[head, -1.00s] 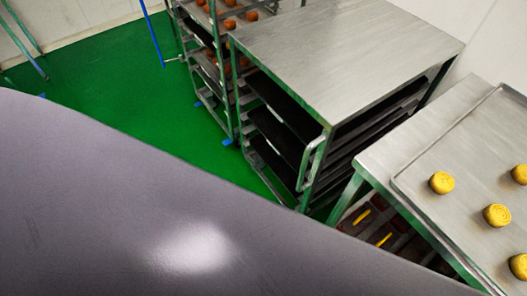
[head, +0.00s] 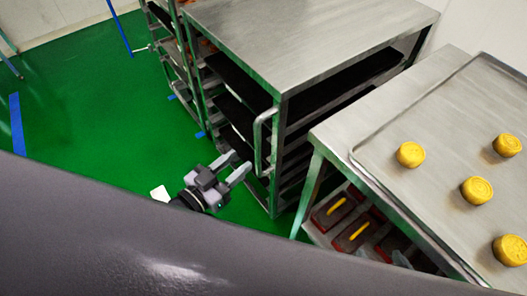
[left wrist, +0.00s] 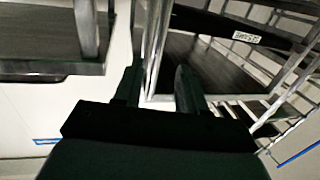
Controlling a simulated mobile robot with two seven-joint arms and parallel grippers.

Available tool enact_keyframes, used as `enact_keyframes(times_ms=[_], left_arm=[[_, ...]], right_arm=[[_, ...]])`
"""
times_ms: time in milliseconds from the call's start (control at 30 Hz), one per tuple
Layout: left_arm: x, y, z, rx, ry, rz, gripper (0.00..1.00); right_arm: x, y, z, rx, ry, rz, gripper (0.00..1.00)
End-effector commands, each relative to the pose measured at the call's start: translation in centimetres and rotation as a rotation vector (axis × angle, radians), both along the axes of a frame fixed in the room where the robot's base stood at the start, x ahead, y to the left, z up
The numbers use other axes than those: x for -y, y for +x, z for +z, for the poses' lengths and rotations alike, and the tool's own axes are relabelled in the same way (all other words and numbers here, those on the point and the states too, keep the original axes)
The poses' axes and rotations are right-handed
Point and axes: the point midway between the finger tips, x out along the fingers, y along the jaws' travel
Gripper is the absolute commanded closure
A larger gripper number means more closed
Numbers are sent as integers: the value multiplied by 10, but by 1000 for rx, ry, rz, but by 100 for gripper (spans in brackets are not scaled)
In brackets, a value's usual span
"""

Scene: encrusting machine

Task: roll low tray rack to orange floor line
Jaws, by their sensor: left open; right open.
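The low tray rack (head: 310,42) has a flat steel top, dark trays on its shelves and a vertical bar handle (head: 259,142) at its near corner. My left gripper (head: 240,164) is open and empty just left of the lower part of this handle, fingers pointing toward it. I cannot tell whether they touch it. In the left wrist view the two fingers (left wrist: 160,78) are apart, with bright metal posts beyond them. My right gripper is not in view. No orange floor line shows in these frames.
A steel table (head: 335,138) with a tray of yellow round pieces stands close right of the rack. A taller rack (head: 172,48) stands behind on the left. Green floor (head: 80,100) with blue tape (head: 16,124) is open to the left.

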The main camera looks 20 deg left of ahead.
Motion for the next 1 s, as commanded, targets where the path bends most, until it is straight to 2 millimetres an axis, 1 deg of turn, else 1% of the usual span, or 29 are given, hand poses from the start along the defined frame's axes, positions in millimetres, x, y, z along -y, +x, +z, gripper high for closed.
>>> enact_keyframes(times_ms=[33, 267, 367, 600, 700, 833, 1000], left_arm=[[1, 2, -3, 14, -3, -11, 59], [5, 10, 0, 37, -14, -29, 59], [10, 20, 0, 38, -14, -28, 59], [25, 49, 1, 37, -12, -28, 59], [30, 59, 0, 36, -13, -27, 59], [33, 66, 0, 35, -13, -27, 59], [35, 68, 0, 33, -12, -27, 59]], right_arm=[[0, 1, -4, 2, 0, 1, 23], [-1, 3, -1, 11, 5, 0, 23], [-1, 3, -2, 11, 7, -1, 23], [-3, 3, -5, 8, 15, -6, 23], [-3, 3, -6, 6, 16, -8, 23], [-3, 3, -7, 5, 17, -7, 23], [-4, 3, -7, 4, 17, -7, 23]])
